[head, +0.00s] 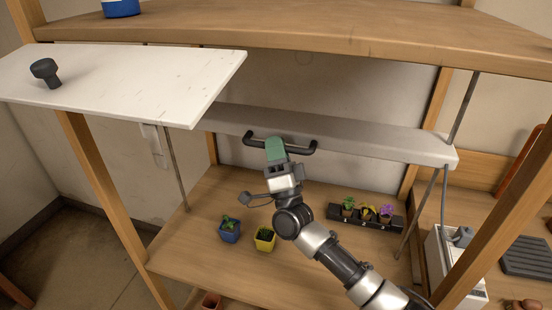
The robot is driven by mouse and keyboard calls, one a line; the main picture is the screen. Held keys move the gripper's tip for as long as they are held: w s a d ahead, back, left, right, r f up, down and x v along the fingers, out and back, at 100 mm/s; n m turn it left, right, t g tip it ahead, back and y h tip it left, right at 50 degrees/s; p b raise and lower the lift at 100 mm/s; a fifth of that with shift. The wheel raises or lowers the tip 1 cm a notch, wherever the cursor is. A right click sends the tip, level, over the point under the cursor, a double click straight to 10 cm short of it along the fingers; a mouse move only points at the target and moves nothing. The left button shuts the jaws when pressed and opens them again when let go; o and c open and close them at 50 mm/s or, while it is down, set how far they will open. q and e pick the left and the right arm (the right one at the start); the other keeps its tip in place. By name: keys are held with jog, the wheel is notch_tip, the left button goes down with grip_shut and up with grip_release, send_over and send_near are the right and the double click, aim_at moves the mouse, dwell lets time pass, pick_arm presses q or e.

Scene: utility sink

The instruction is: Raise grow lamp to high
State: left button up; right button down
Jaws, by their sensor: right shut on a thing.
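The grow lamp (375,138) is a long grey-white bar hanging on thin metal rods between the wooden shelves in the head view. It has a dark curved handle (301,149) on its front face. My right gripper (276,150), with green fingertips, is shut on this handle from the front. The fingers and wrist hide the middle of the handle. My left gripper is not in view.
Below the lamp, a wooden shelf (190,245) holds a blue pot (229,235), a yellow pot (264,240) and a black tray (375,221) of small plants. A wooden shelf (330,32) spans above. A white board (130,75) with a dark knob juts out at left.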

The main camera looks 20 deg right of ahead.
notch_tip(320, 180, up, 9)
jog(key=p, duration=0.3)
jog(key=shift+f+p, duration=0.1)
jog(key=shift+p, duration=0.3)
jog(key=shift+r, duration=0.35)
jog(key=shift+d+r, duration=0.1)
jog(key=shift+r, duration=0.05)
jog(key=c, duration=1.4)
grip_release()
jog(key=shift+f, duration=0.25)
